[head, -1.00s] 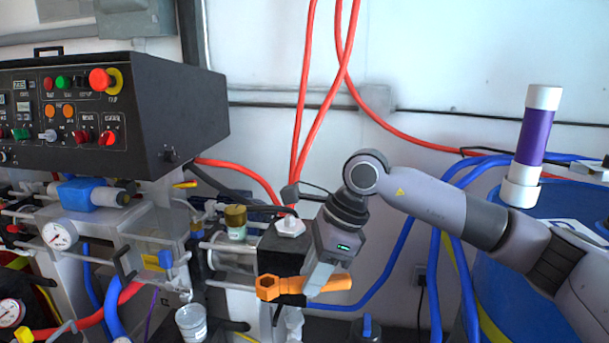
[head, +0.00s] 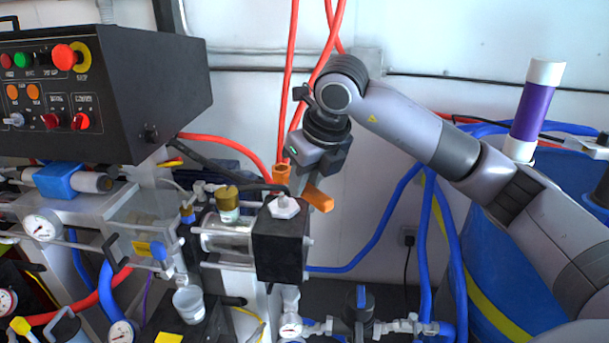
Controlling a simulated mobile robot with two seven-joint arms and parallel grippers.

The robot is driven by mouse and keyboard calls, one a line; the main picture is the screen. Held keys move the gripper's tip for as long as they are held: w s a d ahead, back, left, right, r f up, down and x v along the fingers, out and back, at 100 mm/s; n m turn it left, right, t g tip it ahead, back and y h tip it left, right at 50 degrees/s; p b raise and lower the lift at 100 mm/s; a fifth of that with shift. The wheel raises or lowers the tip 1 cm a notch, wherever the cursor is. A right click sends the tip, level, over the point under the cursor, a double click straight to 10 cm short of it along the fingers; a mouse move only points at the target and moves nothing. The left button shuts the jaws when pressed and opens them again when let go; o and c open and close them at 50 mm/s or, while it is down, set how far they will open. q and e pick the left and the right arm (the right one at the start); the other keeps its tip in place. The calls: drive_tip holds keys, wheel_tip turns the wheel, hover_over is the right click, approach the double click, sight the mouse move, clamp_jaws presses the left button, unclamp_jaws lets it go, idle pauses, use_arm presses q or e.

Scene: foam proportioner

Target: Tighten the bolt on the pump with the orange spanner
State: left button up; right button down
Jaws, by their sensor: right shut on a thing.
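The orange spanner (head: 318,197) is held in my right gripper (head: 305,178), which is shut on it above and behind the pump. One end of the spanner points down to the right; another orange part shows left of the gripper, and the middle is hidden by the gripper. The pump (head: 280,245) is a black block with a clear cylinder on its left. The bolt (head: 284,207) is a white hex head on top of the black block. The spanner appears apart from the bolt, though depth is hard to judge. My left gripper is not in view.
A black control box (head: 100,95) with buttons stands at upper left. Red hoses (head: 288,80) hang behind the gripper. A brass cap (head: 227,197) and a white cup (head: 189,303) are left of the pump. A blue drum (head: 520,260) is at right.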

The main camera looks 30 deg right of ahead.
sight(306, 198)
drive_tip(key=shift+f+b, duration=1.35)
drive_tip(key=shift+f, duration=0.75)
wheel_tip(306, 198, down, 2)
drive_tip(key=shift+f+b, duration=0.1)
drive_tip(key=shift+b, duration=0.75)
drive_tip(key=shift+a+m+h, duration=0.4)
drive_tip(key=shift+a+m, duration=0.2)
drive_tip(key=shift+m, duration=0.3)
